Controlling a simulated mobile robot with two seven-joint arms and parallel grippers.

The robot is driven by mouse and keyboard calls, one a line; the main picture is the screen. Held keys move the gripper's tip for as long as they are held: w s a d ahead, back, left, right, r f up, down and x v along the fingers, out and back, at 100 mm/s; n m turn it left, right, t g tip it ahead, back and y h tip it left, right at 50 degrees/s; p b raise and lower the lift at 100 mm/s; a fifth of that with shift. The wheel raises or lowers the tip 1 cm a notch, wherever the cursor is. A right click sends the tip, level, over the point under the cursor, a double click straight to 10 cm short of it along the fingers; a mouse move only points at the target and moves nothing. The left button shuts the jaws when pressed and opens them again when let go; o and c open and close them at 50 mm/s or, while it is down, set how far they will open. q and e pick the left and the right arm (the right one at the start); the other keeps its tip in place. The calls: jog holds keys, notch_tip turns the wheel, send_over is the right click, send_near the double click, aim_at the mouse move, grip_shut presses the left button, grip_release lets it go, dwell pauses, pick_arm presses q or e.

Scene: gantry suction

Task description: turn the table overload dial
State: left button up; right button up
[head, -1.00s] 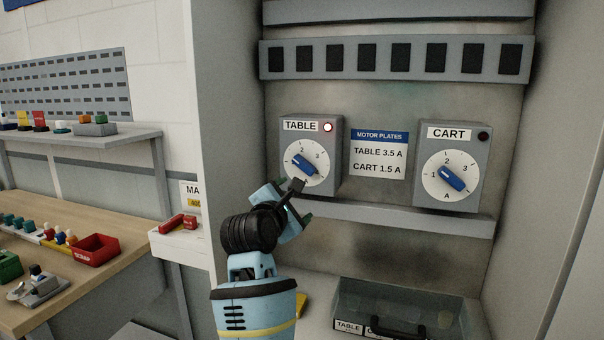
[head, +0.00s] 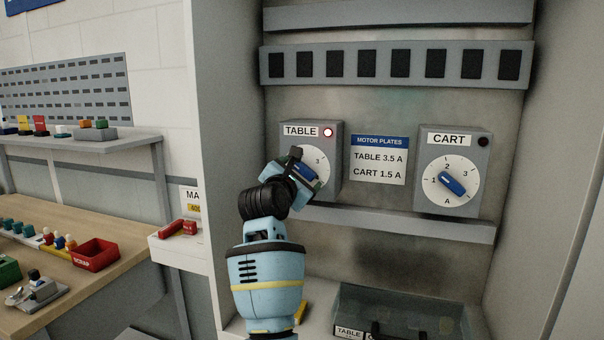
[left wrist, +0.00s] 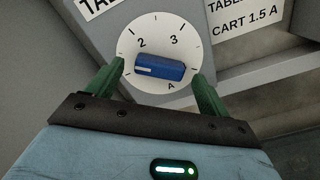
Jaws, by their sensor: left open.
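The table overload dial is on the grey TABLE box (head: 333,150) in the head view, mostly hidden behind my gripper. In the left wrist view its white face (left wrist: 157,27) shows the numbers 2 and 3 and the letter A, with a blue knob (left wrist: 160,68) whose white mark is at its left end. My left gripper (left wrist: 160,80) is open, with one green finger on each side of the knob and gaps visible between. In the head view the left gripper (head: 292,172) is in front of the dial. My right gripper is not in view.
The lamp (head: 328,132) on the TABLE box is lit. The CART box (head: 480,150) with its own blue knob (head: 452,183) is at right. A motor plates sign (head: 379,141) hangs between them. A grey ledge (head: 430,226) runs below the boxes.

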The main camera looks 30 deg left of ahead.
pick_arm(q)
jog(key=shift+x, duration=1)
jog(key=c, duration=1)
